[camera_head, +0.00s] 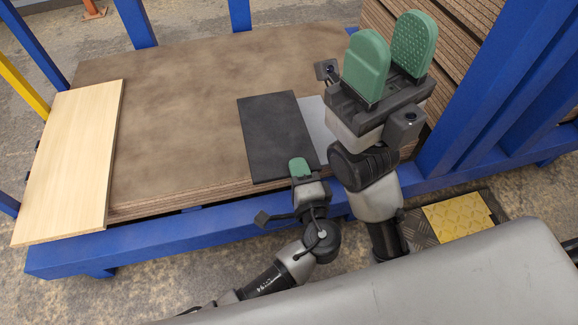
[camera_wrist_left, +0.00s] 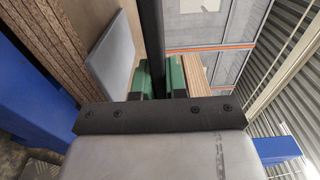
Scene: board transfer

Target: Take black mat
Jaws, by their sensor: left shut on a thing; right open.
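The black mat (camera_head: 275,135) lies over the right part of the brown boards in the head view. My left gripper (camera_head: 299,168) is shut on its near edge, close to the near right corner. In the left wrist view the mat (camera_wrist_left: 151,35) shows edge-on as a dark strip between the green fingers (camera_wrist_left: 158,78). Whether the mat touches the surface below is hard to tell. My right gripper (camera_head: 388,60) is raised to the right of the mat, its green fingers apart and empty.
A grey sheet (camera_head: 314,122) sits beside the mat, partly hidden by my right gripper; it also shows in the left wrist view (camera_wrist_left: 110,56). A pale wooden board (camera_head: 70,160) lies at the left on the brown board stack (camera_head: 180,130). Blue frame beams (camera_head: 160,238) surround the stack.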

